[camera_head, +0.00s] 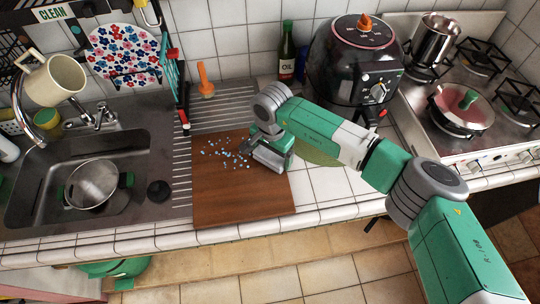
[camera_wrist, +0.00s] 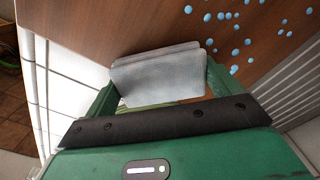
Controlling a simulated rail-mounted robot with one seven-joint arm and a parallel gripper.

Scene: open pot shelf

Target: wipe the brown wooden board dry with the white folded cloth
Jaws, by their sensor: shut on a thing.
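The brown wooden board (camera_head: 240,200) lies on the counter right of the sink, partly over the ribbed drainer. Pale blue water drops (camera_head: 222,152) are scattered on its upper part; they also show in the wrist view (camera_wrist: 235,40). My gripper (camera_head: 262,160) is low over the board's right side, beside the drops. In the wrist view my gripper (camera_wrist: 160,95) is shut on the white folded cloth (camera_wrist: 158,75), which shows greyish-white between the green fingers. The cloth is at or just above the board (camera_wrist: 110,25); I cannot tell whether it touches. My gripper mostly hides the cloth in the head view.
The sink (camera_head: 45,200) with a metal pot (camera_head: 92,184) is at left. A black air fryer (camera_head: 350,60), an oil bottle (camera_head: 287,55) and an orange-handled brush (camera_head: 205,80) stand behind the board. The stove with pans (camera_head: 462,108) is at right.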

